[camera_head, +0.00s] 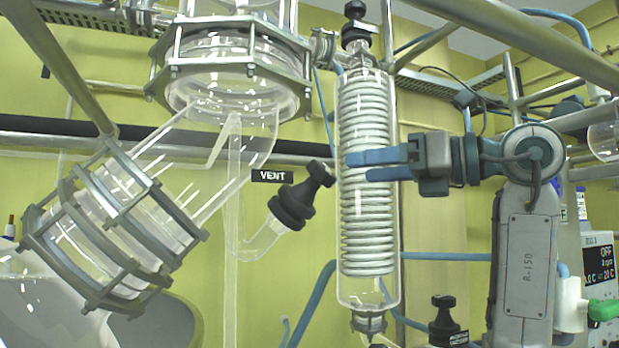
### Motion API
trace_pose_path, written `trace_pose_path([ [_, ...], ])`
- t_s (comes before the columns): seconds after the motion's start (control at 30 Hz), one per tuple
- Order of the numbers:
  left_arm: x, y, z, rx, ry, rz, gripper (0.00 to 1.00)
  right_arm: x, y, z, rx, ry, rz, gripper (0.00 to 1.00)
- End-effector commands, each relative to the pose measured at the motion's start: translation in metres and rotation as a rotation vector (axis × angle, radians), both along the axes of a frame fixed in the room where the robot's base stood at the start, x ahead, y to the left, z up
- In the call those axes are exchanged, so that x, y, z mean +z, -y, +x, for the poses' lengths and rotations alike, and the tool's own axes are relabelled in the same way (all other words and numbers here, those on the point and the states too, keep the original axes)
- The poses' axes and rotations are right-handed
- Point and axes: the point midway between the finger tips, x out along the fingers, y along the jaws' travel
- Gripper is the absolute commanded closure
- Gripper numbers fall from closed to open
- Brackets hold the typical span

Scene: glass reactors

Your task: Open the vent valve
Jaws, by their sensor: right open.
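The vent valve (301,198) is a black knob on a tilted glass side branch, just right of the black "VENT" label (272,176). Its knob end points up and to the right. My right gripper (347,168) comes in from the right with two blue fingers pointing left. The fingers are apart with nothing between them. They show in front of the coil condenser (367,240), to the right of and slightly above the valve knob, with a small gap in the picture. My left gripper is not in view.
A flanged glass vessel (235,75) hangs at the upper left, with a tilted flanged glass section (110,230) below it. Metal frame bars cross the top. Another black knob (447,322) stands at the lower right. A controller display (602,265) is at the right edge.

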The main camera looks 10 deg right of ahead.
Motion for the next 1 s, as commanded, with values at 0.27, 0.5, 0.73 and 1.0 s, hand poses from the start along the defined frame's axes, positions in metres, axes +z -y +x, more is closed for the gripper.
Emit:
trace_pose_path([
  [0.27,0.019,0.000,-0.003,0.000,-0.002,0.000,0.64,0.002,-0.041,0.034,0.007,-0.005,0.001,0.33],
  [0.5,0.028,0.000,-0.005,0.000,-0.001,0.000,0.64,0.001,-0.068,0.057,0.005,-0.005,0.001,0.33],
  [0.73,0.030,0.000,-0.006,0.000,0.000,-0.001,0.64,0.000,-0.076,0.064,0.003,-0.002,0.001,0.33],
  [1.0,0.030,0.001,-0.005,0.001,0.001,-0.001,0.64,-0.001,-0.076,0.064,0.003,-0.002,0.001,0.45],
])
